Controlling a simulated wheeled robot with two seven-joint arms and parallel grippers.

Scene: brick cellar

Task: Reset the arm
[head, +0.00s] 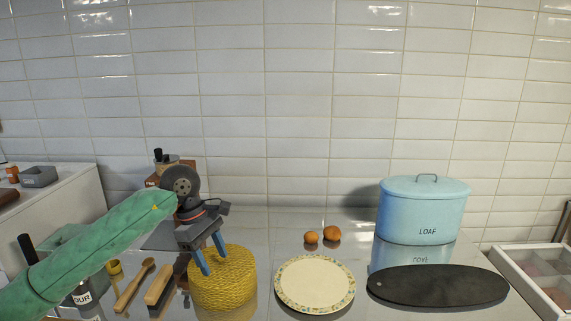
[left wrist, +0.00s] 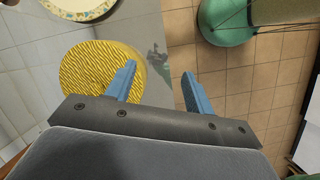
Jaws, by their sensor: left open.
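My left arm comes in from the left in a green sleeve. My left gripper (head: 210,254) has blue fingers and is open, with nothing seen between them. In the head view its fingers overlap the top of a round yellow woven thing (head: 224,288) on the counter. In the left wrist view, the yellow woven thing (left wrist: 90,75) lies beyond one finger of the gripper (left wrist: 159,82), and tiled floor shows past the counter edge. I cannot tell the exact gap between fingers and woven thing. My right gripper is not in view.
A patterned plate (head: 314,284), two orange-brown round items (head: 331,233), a dark oval board (head: 437,286) and a blue LOAF bin (head: 424,210) stand to the right. Brushes (head: 159,284) and a flour container (head: 80,296) are at the left. A divided tray (head: 528,273) is far right.

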